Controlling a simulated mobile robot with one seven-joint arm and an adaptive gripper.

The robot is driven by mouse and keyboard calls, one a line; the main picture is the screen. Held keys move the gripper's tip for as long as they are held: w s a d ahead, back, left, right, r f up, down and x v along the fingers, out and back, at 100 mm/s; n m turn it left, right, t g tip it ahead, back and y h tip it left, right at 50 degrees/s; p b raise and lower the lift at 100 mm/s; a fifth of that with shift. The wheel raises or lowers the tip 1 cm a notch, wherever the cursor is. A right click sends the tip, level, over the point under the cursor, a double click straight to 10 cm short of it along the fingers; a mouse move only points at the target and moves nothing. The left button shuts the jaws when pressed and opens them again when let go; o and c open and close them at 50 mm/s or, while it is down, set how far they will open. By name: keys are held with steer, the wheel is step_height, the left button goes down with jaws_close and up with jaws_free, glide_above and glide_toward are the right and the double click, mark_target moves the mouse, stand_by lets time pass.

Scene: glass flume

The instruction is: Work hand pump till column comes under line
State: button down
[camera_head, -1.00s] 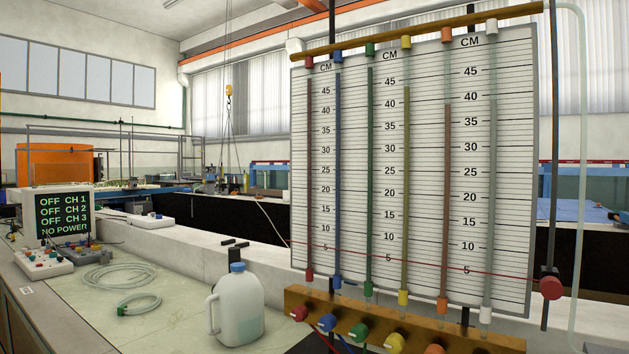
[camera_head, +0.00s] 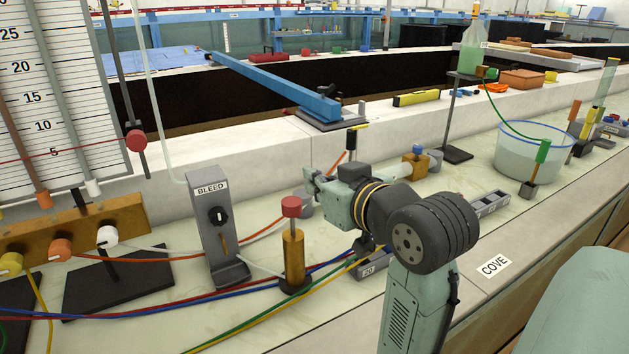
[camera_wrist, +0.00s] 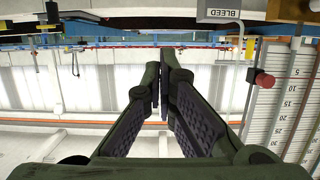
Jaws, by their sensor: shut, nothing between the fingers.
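The hand pump appears to be the brass cylinder with a red knob (camera_head: 293,255), upright on the bench in the head view. My gripper (camera_head: 309,180) is shut and empty, behind and slightly right of the red knob, apart from it. In the wrist view my gripper's fingers (camera_wrist: 163,85) meet with nothing between them. The gauge board (camera_head: 60,90) is cut off at the left, and it also shows upside down in the wrist view (camera_wrist: 300,95). A red line (camera_head: 50,158) crosses it near the 5 mark. The column tops are out of the head view.
A grey BLEED stand (camera_head: 216,230) with a black knob stands left of the pump. Coloured hoses (camera_head: 170,300) run across the bench. A blue beam (camera_head: 275,85) lies behind, and a water tub (camera_head: 540,150) stands at the right.

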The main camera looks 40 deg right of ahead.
steer(key=p, duration=0.2)
glide_above(299, 213)
steer(key=shift+w+f, duration=0.2)
steer(key=shift+f, duration=0.65)
step_height(299, 213, down, 2)
steer(key=shift+s+f+p, duration=0.15)
steer(key=shift+f+p, duration=0.1)
steer(key=shift+p, duration=0.05)
steer(key=shift+f, duration=0.8)
step_height(299, 213, down, 5)
steer(key=b, duration=0.4)
steer(key=shift+f, duration=0.15)
